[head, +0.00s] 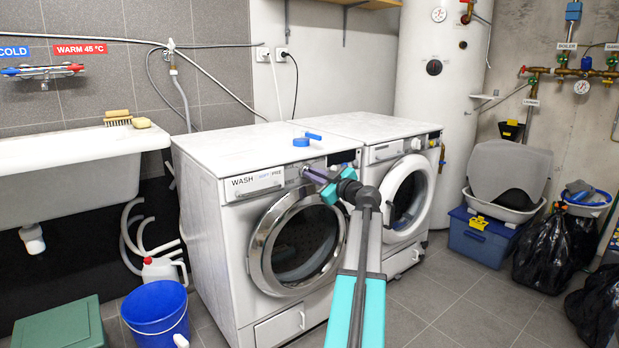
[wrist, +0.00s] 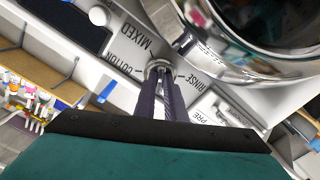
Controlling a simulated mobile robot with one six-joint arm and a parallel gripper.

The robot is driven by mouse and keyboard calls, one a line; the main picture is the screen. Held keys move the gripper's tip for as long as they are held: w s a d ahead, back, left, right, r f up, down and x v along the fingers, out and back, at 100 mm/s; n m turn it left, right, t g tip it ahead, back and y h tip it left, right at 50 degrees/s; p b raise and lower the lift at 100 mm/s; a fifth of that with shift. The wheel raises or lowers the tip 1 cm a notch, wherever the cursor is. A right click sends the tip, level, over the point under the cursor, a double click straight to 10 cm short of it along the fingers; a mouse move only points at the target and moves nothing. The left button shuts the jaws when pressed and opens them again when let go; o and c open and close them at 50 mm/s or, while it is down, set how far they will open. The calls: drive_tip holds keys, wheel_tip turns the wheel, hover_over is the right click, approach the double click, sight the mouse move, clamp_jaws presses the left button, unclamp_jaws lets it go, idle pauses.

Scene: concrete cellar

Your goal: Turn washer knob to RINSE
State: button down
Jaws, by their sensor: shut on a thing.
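The washer (head: 205,160) is the left white front-loader, with a WASH label on its panel and a chrome-ringed round door. In the wrist view its round silver knob (wrist: 158,64) sits on the panel beside the chrome door ring (wrist: 205,50). Printed words surround the knob: MIXED, COTTON, RINSE (wrist: 188,82) and PRE. My gripper (wrist: 160,78) has its two dark fingers closed on the knob. In the head view my gripper (head: 309,173) reaches the washer's panel from the right and hides the knob. Which word the knob points at cannot be told.
A second white machine (head: 404,190) stands close on the right. A blue cap-like item (head: 301,142) lies on the washer top. A sink (head: 70,168), blue bucket (head: 156,312) and white jug (head: 163,270) are at left. Floor (head: 450,290) in front at right is clear.

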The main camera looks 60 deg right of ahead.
drive_tip(key=shift+w+r+n+b, duration=0.1)
drive_tip(key=shift+n+b, duration=0.7)
drive_tip(key=shift+b, duration=1.2)
drive_tip(key=shift+w+r+n+b, duration=0.1)
drive_tip(key=shift+n+b, duration=0.7)
drive_tip(key=shift+b, duration=1.2)
drive_tip(key=shift+f+n+b, duration=0.1)
drive_tip(key=shift+n+b, duration=0.6)
drive_tip(key=shift+b, duration=0.85)
drive_tip(key=shift+n+b, duration=0.3)
drive_tip(key=shift+n, duration=1.3)
drive_tip(key=shift+n, duration=2.3)
